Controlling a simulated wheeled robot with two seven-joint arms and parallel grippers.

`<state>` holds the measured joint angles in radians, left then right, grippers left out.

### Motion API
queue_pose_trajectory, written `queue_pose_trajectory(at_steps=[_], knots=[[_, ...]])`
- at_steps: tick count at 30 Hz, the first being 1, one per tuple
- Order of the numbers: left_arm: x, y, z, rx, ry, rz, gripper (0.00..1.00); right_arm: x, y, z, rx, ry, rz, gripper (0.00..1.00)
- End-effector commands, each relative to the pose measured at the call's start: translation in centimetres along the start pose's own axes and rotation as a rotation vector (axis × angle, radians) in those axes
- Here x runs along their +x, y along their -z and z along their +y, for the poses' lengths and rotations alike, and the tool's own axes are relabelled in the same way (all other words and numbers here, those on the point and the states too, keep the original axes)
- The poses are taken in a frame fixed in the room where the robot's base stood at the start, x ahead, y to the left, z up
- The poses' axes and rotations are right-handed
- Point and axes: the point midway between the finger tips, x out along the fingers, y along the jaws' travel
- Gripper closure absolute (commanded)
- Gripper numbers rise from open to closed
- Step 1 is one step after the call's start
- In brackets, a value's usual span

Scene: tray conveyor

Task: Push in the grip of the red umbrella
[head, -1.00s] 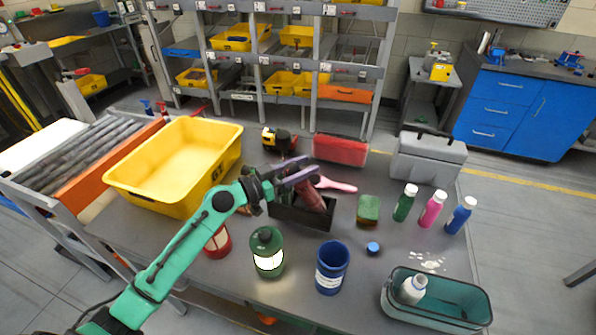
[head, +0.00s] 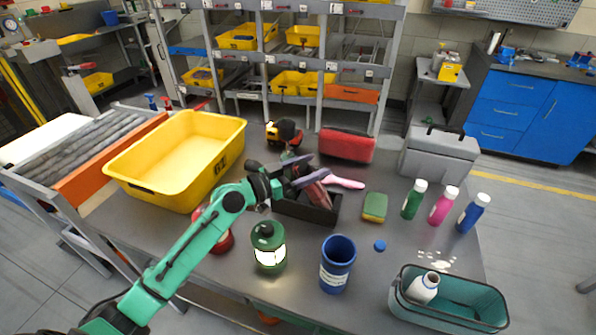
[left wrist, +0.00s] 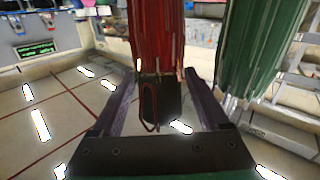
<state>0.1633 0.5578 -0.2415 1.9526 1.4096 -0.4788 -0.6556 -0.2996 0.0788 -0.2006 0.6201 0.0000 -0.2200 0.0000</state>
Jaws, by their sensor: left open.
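In the left wrist view the red umbrella (left wrist: 157,35) is furled, its dark grip (left wrist: 165,98) towards me with a red strap loop beside it. The grip appears between the two fingers of my left gripper (left wrist: 160,92), which are open with gaps on both sides. Whether they touch it I cannot tell. A furled green umbrella (left wrist: 265,45) hangs to the right of the red one. In the head view my left gripper (head: 312,176) is above a dark open box (head: 305,210) with a dark red item in it. My right gripper is not in view.
A yellow bin (head: 175,160) stands left. A green lantern (head: 268,247), blue cup (head: 337,263), sponge (head: 374,207), several bottles (head: 440,205) and a teal basket (head: 450,300) stand around the box. A red case (head: 347,146) and grey toolbox (head: 438,155) stand behind.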

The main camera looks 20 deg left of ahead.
Motion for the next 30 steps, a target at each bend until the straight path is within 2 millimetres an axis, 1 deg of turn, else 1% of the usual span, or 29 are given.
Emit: queue_pose_trajectory(at_steps=[1, 5, 9, 12, 18, 24, 30], knots=[[-0.5, -0.4, -0.1, 0.001, 0.001, -0.002, 0.22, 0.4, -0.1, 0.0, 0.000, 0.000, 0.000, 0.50], [-2.5, -0.7, 0.0, 0.003, 0.000, -0.004, 0.22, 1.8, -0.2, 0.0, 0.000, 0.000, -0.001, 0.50], [-5.6, -1.0, 0.0, 0.003, -0.001, -0.006, 0.22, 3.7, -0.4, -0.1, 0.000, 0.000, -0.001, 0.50], [-7.8, -1.1, -0.1, 0.000, 0.001, -0.005, 0.22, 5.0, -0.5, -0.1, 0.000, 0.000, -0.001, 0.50], [-11.3, -0.8, 0.0, -0.001, -0.001, -0.005, 0.22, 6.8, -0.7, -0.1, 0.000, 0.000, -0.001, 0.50], [-13.6, -0.4, 0.0, -0.003, -0.002, -0.003, 0.22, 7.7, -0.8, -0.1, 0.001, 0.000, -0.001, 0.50], [-14.2, -0.2, 0.1, -0.001, -0.002, -0.004, 0.22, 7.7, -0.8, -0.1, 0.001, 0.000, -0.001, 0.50]])
